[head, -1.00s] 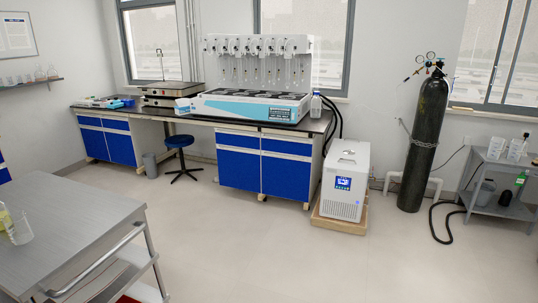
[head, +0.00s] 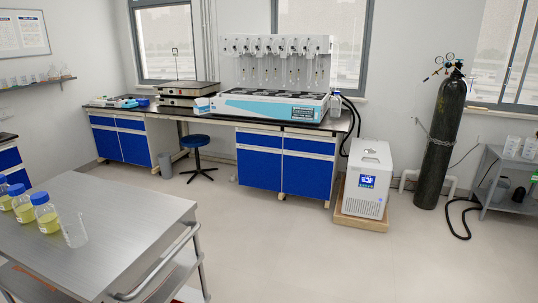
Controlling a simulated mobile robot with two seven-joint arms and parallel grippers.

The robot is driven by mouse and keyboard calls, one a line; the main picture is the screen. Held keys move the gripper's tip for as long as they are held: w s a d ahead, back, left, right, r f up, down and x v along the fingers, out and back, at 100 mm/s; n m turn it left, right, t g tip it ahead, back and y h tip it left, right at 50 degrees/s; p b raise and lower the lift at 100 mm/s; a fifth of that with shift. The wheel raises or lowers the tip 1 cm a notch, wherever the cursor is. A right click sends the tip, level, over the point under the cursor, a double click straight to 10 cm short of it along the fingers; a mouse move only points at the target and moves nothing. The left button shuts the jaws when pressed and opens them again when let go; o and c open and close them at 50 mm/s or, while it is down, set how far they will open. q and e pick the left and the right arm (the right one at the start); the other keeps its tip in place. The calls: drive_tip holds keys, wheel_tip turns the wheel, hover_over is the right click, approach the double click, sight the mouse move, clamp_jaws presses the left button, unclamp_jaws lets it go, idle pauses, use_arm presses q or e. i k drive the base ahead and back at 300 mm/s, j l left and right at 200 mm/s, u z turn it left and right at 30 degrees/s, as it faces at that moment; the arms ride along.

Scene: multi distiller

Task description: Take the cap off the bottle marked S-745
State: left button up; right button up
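Several clear bottles with blue caps and yellow-green liquid stand upright in a row on the steel cart at the left. The nearest bottle (head: 45,213) has its blue cap (head: 39,198) on. Another bottle (head: 22,205) stands beside it, and a third bottle (head: 3,194) is partly cut by the left edge. The labels are too small to read, so I cannot tell which is S-745. A similar small bottle (head: 335,103) stands on the lab bench. Neither gripper is in view.
The steel cart (head: 125,215) has a handle rail on its right side, and an empty beaker (head: 74,231) stands by the bottles. The bench with the distiller (head: 270,105), a stool (head: 196,141), a chiller (head: 368,180) and a gas cylinder (head: 440,140) stand beyond. The floor between is clear.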

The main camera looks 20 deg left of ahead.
sight(22, 208)
drive_tip(key=k+j, duration=0.1)
drive_tip(key=j, duration=0.4)
drive_tip(key=k+j+u, duration=0.1)
drive_tip(key=j, duration=0.45)
drive_tip(key=k+j, duration=0.15)
drive_tip(key=j, duration=0.4)
drive_tip(key=k+j+u, duration=0.15)
drive_tip(key=j, duration=0.35)
drive_tip(key=j+u, duration=0.1)
drive_tip(key=j, duration=1.25)
drive_tip(key=j+u, duration=0.1)
drive_tip(key=j, duration=1.3)
drive_tip(key=i, duration=0.05)
